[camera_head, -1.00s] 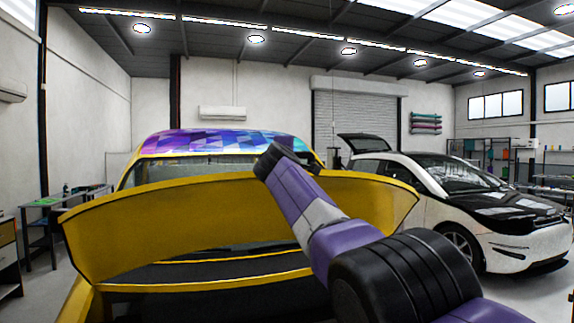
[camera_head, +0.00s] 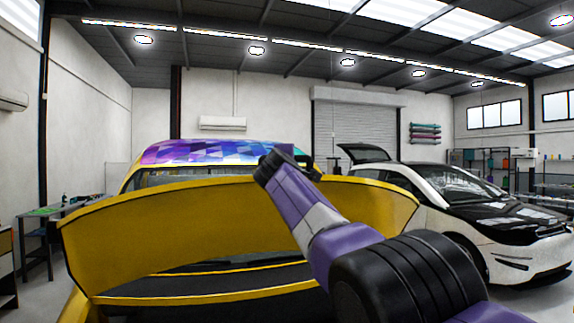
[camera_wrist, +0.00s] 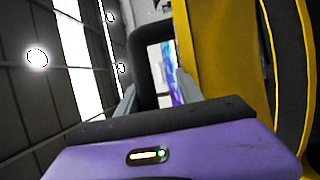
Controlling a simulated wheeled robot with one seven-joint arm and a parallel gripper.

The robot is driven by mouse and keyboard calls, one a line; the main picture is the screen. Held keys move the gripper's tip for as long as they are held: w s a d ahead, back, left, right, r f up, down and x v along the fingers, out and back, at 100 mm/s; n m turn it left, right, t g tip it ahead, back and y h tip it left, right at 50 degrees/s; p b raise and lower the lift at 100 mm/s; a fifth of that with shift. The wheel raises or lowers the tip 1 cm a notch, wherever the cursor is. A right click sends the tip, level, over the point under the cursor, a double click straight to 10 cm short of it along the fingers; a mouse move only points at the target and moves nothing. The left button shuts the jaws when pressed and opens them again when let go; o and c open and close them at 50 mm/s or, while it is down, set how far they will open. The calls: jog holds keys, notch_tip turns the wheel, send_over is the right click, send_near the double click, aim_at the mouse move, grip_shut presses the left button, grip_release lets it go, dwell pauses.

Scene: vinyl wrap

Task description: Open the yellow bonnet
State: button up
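The yellow bonnet (camera_head: 200,215) is raised at the front of the car, its wide panel facing me and a dark gap showing below it. It also shows in the wrist view as a yellow panel (camera_wrist: 215,50) at the right. My gripper (camera_head: 285,158) is at the bonnet's upper edge, right of its middle; contact is unclear. In the wrist view, my gripper's two fingers (camera_wrist: 157,82) stand apart, with a dark curved part behind them. Nothing is visibly clamped between them. In the head view my arm hides part of the bonnet's right side.
The car's roof (camera_head: 215,152) has a purple and blue wrap. A white and black car (camera_head: 460,200) stands close at the right. A table (camera_head: 60,207) is at the left. A roller door (camera_head: 355,130) is in the back wall.

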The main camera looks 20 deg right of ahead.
jog(key=shift+s+f+b, duration=0.1)
jog(key=shift+f+b, duration=0.1)
jog(key=shift+b, duration=0.3)
jog(key=b+v, duration=0.2)
jog(key=b, duration=0.5)
jog(key=shift+s+a+f+b, duration=0.15)
jog(key=shift+s+a+b, duration=0.05)
jog(key=shift+s+b, duration=0.2)
jog(key=b+v, duration=0.4)
jog(key=b, duration=0.1)
jog(key=shift+s+a+r+b, duration=0.15)
jog(key=shift+s+r+b, duration=0.1)
jog(key=shift+s+b, duration=0.1)
